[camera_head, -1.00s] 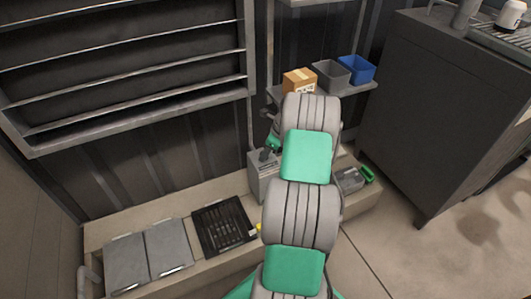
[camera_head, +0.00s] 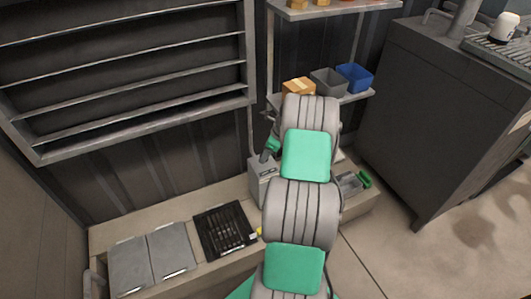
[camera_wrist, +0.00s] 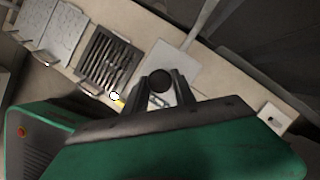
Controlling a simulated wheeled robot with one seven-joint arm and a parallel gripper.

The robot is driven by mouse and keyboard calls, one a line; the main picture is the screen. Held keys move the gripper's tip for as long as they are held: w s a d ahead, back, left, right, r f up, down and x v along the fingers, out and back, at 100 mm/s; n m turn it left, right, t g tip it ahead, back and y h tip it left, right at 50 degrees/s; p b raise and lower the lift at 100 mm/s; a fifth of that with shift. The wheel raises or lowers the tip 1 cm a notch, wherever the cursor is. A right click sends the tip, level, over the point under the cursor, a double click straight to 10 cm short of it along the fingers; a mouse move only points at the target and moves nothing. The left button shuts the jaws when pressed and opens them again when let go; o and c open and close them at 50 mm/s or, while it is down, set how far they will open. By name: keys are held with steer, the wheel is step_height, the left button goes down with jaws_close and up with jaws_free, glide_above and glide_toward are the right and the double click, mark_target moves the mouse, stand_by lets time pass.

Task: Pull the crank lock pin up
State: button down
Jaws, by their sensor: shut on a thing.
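A round black knob (camera_wrist: 160,80), which looks like the top of the crank lock pin, shows in the wrist view. My gripper (camera_wrist: 164,75) is shut on it, with one dark finger on each side. The pin's shaft below the knob is hidden, so I cannot tell how far up it is. A light grey housing top (camera_wrist: 178,60) lies beneath the fingers. In the head view the grey housing (camera_head: 262,182) stands on the ledge, partly covered by my arm; the knob and fingertips are hidden there.
A black slotted tray (camera_head: 225,230) and grey lidded boxes (camera_head: 150,260) lie left on the ledge. A green-handled grey item (camera_head: 350,183) is to the right. A shelf holds a cardboard box (camera_head: 298,88), a grey bin (camera_head: 329,82) and a blue bin (camera_head: 355,77). A dark cabinet (camera_head: 430,120) stands right.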

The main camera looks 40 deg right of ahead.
steer(key=shift+r, duration=0.1)
steer(key=c, duration=1)
jaws_free()
steer(key=shift+r, duration=0.1)
steer(key=shift+c, duration=0.2)
